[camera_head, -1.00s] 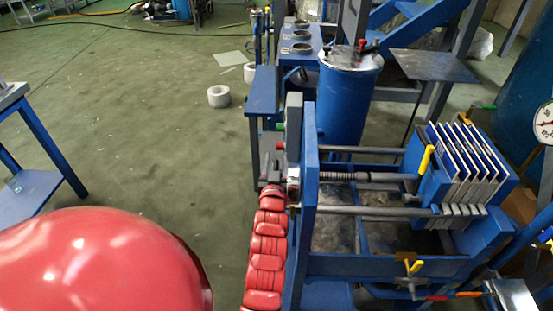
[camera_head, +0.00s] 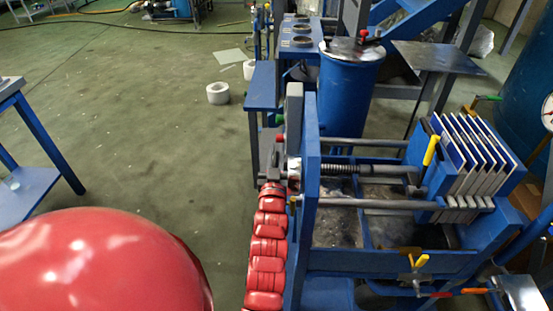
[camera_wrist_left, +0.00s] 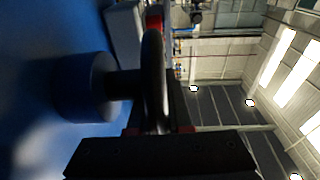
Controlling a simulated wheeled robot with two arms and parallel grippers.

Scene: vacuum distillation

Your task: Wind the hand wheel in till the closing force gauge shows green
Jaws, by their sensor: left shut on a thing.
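The blue press frame stands right of centre in the head view, with a threaded screw (camera_head: 340,169) running right from its upright end plate (camera_head: 309,160) to the plate pack (camera_head: 474,150). My left gripper (camera_head: 276,172) is at the left face of that end plate, at the screw's end. In the left wrist view, the hand wheel (camera_wrist_left: 154,70) shows nearly edge-on as a dark rim, and my left gripper (camera_wrist_left: 158,128) is shut on it. A white dial (camera_head: 548,112) is cut off at the right edge; I cannot tell whether it is the closing force gauge. My right gripper is out of view.
A grey post with red and green buttons (camera_head: 294,110) stands close beside my left gripper. A blue drum (camera_head: 350,95) and a blue bench (camera_head: 262,88) stand behind the press. The floor (camera_head: 150,130) to the left is mostly clear, with a white roll (camera_head: 217,93) on it.

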